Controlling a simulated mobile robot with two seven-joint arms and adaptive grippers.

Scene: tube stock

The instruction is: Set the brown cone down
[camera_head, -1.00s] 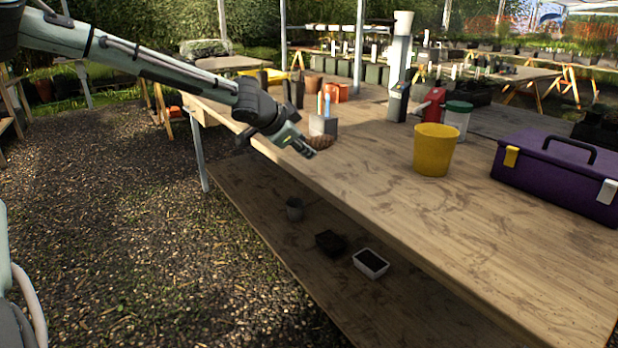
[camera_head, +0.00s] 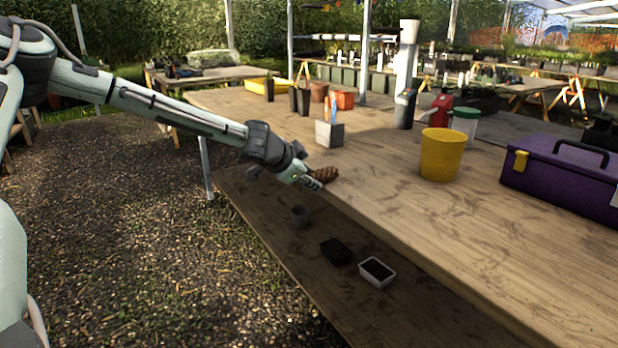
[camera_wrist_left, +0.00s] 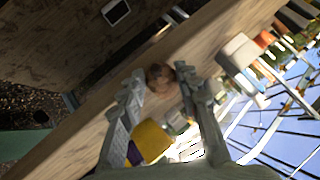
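The brown cone (camera_head: 323,174) is at the front edge of the wooden table, near its left end. In the head view it looks low, at or just above the tabletop; I cannot tell whether it touches. My left gripper (camera_head: 312,181) reaches it from the left, and its fingers sit around the cone. In the left wrist view the cone (camera_wrist_left: 160,77) lies between the two fingertips (camera_wrist_left: 161,74), which look closed against its sides, though the picture is blurred. My right gripper is not in view.
A grey pot with coloured sticks (camera_head: 329,133) stands just behind the cone. A yellow bucket (camera_head: 442,155) and purple toolbox (camera_head: 562,180) stand to the right. A lower shelf holds a white tray (camera_head: 377,272) and a dark tray (camera_head: 336,252). The tabletop between cone and bucket is clear.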

